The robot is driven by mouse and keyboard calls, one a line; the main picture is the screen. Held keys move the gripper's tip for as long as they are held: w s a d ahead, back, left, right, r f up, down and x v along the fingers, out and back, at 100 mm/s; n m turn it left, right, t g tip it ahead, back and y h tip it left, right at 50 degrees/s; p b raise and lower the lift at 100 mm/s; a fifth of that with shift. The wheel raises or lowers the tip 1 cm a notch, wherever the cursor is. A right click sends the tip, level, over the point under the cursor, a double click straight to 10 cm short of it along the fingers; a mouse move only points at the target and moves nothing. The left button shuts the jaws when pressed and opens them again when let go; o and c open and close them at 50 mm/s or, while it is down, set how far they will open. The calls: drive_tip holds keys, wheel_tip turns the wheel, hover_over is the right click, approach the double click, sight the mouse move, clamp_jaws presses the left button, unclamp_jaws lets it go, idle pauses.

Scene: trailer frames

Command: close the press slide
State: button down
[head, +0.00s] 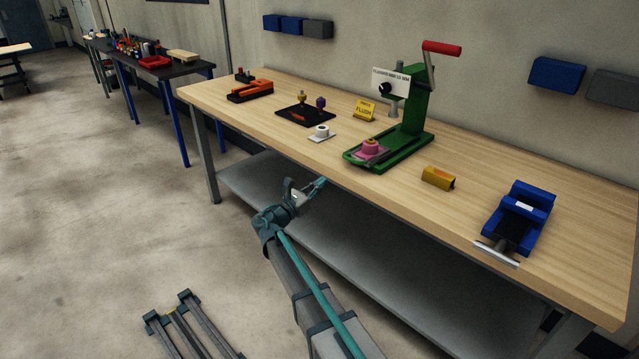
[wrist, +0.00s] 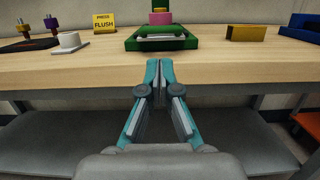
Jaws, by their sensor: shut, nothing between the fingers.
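The green press (head: 411,110) stands on the workbench, with a red-handled lever (head: 441,47) at its top right. Its slide carries a pink holder (head: 370,151) and sits at the front end of the green base, out from under the press head. In the wrist view, the press base (wrist: 137,43) is straight ahead, with the pink holder (wrist: 160,18) on it and a pale bar (wrist: 160,38) across the front. My gripper (head: 322,183) is shut and empty, in front of the bench edge and apart from the press. It also shows in the wrist view (wrist: 159,65).
The workbench (head: 300,154) has a front edge close to my gripper and a grey lower shelf (head: 370,245). A white cup-like piece (head: 321,132) and a yellow sign (head: 365,109) are left of the press. A yellow block (head: 438,178) and a blue vise (head: 530,208) are right.

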drive_tip(key=p+x, duration=0.2)
drive_tip(key=x, duration=0.9)
drive_tip(key=shift+w+d, duration=0.1)
